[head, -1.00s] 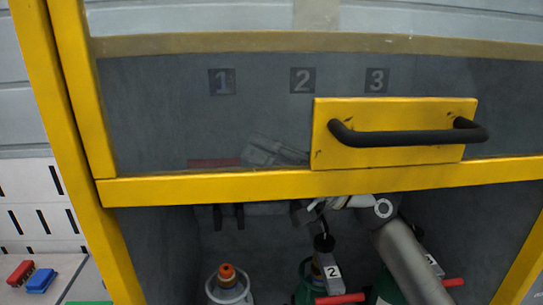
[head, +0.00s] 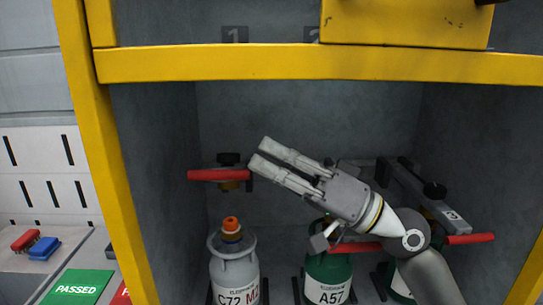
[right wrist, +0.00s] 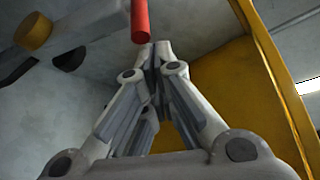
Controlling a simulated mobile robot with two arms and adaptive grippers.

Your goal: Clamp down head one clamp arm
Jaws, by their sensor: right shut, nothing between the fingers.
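The head one clamp arm with its red handle (head: 217,175) is at the left inside the cabinet, above the grey cylinder (head: 234,275) marked C72. A black knob (head: 228,158) and a brass fitting are on it, above the cylinder's orange-tipped valve with a gap between. My right gripper (head: 259,153) reaches in from the right, shut and empty, its fingertips near the handle's right end. In the right wrist view the red handle (right wrist: 140,20) is just beyond the fingertips; I cannot tell if they touch. My left gripper is not in view.
A green cylinder (head: 328,278) marked A57 stands in the middle under my arm, with another red handle beside it. A third clamp arm (head: 435,200) is at the right. The yellow door frame (head: 310,65) crosses above; a yellow post (head: 110,150) stands left.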

